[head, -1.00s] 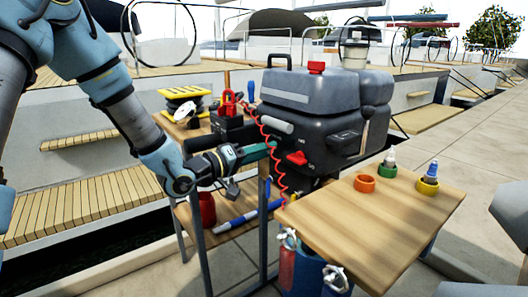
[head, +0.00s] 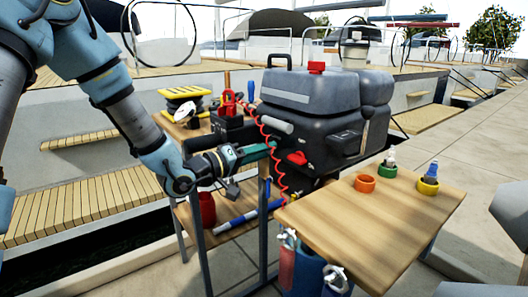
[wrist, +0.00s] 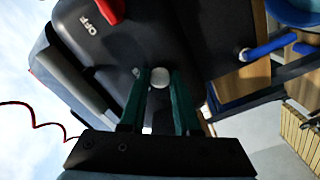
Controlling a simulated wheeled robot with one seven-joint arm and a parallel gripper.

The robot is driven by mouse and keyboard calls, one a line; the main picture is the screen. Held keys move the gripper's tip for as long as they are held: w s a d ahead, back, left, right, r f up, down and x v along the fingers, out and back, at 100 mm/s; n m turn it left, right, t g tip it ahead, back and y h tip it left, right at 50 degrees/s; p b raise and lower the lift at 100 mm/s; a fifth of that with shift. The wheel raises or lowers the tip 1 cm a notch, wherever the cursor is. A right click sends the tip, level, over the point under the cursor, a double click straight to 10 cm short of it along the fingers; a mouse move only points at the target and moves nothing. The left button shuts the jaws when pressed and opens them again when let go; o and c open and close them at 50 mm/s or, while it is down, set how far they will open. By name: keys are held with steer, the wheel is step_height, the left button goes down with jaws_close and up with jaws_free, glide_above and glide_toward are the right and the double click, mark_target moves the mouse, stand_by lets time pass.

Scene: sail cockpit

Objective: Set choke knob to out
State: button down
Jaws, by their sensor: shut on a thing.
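The choke knob (wrist: 160,78) shows in the wrist view as a small pale round end between the green fingers of my gripper (wrist: 161,88). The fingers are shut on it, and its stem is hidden. The knob sits at the face of the dark grey outboard engine (wrist: 160,35). In the head view my gripper (head: 268,149) reaches the near left face of the engine (head: 325,115). The knob is hidden there behind the fingers, and how far it stands out cannot be told.
A red lever (head: 297,158) sits beside my gripper, with an "OFF" label by it in the wrist view. A coiled red cord (head: 270,135) hangs close to the fingers. A wooden side table (head: 370,215) with small coloured rings stands at the front right.

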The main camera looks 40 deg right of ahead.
steer(key=shift+a, duration=0.1)
steer(key=a+p, duration=0.1)
steer(key=a, duration=0.1)
steer(key=shift+w+a, duration=0.15)
steer(key=shift+a, duration=0.2)
steer(key=c, duration=0.6)
jaws_free()
steer(key=a, duration=1)
steer(key=shift+w+a+p, duration=0.25)
steer(key=shift+a+p, duration=0.15)
